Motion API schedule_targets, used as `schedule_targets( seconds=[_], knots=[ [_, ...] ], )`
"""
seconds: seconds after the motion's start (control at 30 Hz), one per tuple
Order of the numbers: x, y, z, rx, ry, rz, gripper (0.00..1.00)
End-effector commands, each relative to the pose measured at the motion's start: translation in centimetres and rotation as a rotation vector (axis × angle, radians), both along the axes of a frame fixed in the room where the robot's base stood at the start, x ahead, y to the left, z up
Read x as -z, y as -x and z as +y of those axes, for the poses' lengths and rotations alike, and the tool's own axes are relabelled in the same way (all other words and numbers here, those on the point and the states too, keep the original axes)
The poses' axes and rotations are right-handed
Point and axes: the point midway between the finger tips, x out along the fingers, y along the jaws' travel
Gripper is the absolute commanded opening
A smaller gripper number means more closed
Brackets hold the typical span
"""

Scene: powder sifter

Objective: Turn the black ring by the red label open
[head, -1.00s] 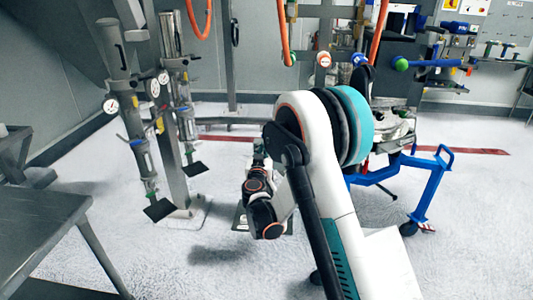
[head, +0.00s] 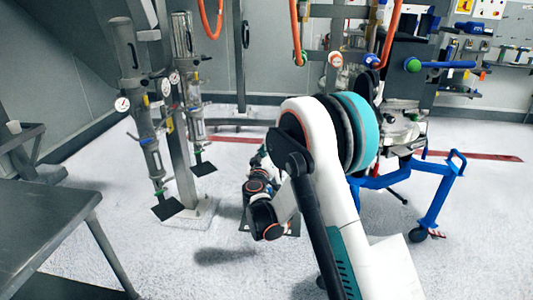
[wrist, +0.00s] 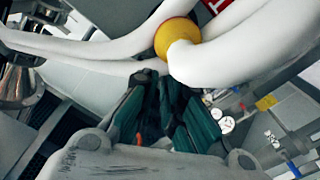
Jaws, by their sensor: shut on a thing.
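My gripper (wrist: 165,90) shows in the wrist view with its dark teal finger pads close together, shut on a dark part between them. That part is mostly hidden by the fingers; it looks like the black ring, but its outline is unclear. The fingertips reach up to a thick white tube. A red label (wrist: 217,5) with white marks is cut off at the top edge, to the upper right of the fingertips. In the head view my arm largely hides the gripper.
A grey table (head: 45,210) stands at the left. Upright metal tubes with gauges (head: 140,110) stand behind it. A blue wheeled frame (head: 432,205) carrying equipment is right of my arm. Orange hoses (head: 392,30) hang at the back. Open floor lies between table and arm.

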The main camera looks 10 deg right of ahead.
Motion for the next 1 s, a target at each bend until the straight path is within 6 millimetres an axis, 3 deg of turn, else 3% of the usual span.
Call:
schedule_targets(
  seconds=[0.27,0.3,0.4,0.77,1.0],
  knots=[
    [0.1,0.1,0.1,-0.001,-0.001,0.000,0.00],
    [0.1,0.1,0.1,-0.001,-0.001,0.000,0.10],
    [0.1,0.1,0.0,-0.001,-0.001,0.000,0.28],
    [0.0,0.2,0.1,-0.001,-0.001,0.000,0.28],
    [0.0,3.2,1.1,-0.002,-0.001,0.000,0.28]
  ],
)
